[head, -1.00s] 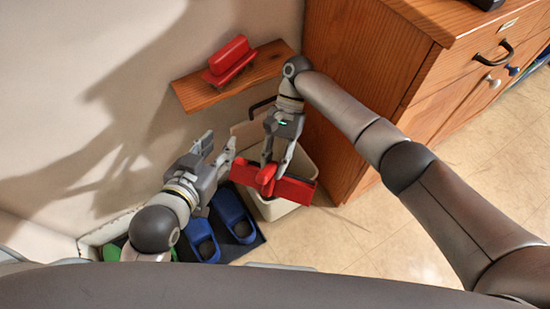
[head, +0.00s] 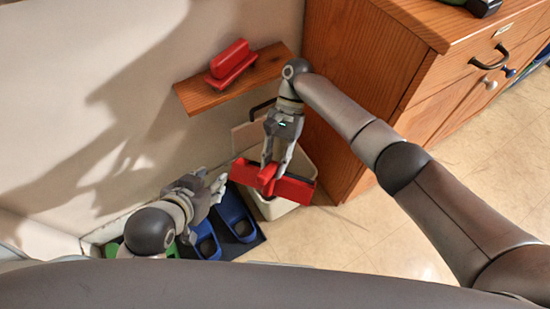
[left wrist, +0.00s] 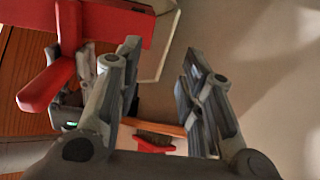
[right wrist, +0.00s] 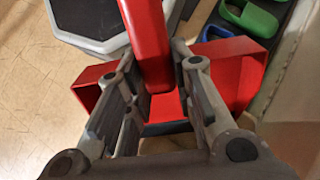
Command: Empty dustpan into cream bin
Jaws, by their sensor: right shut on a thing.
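The red dustpan (head: 295,189) is in my right gripper (head: 276,164), which is shut on its handle. It is over the mouth of the cream bin (head: 270,211), hiding much of the opening; whether it touches the rim I cannot tell. The dustpan also shows in the left wrist view (left wrist: 112,22) and in the right wrist view (right wrist: 237,75). I cannot see any contents in it. The bin's cream lid (head: 246,135) stands raised at the wall side. My left gripper (head: 221,182) is open and empty, left of the dustpan and apart from it.
A red brush-like object (head: 231,64) lies on a wooden wall shelf (head: 200,95) above the bin. A wooden cabinet (head: 350,60) stands close to the bin's right. Blue slippers (head: 236,214) are on a dark mat at left. The floor (head: 400,225) at right is clear.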

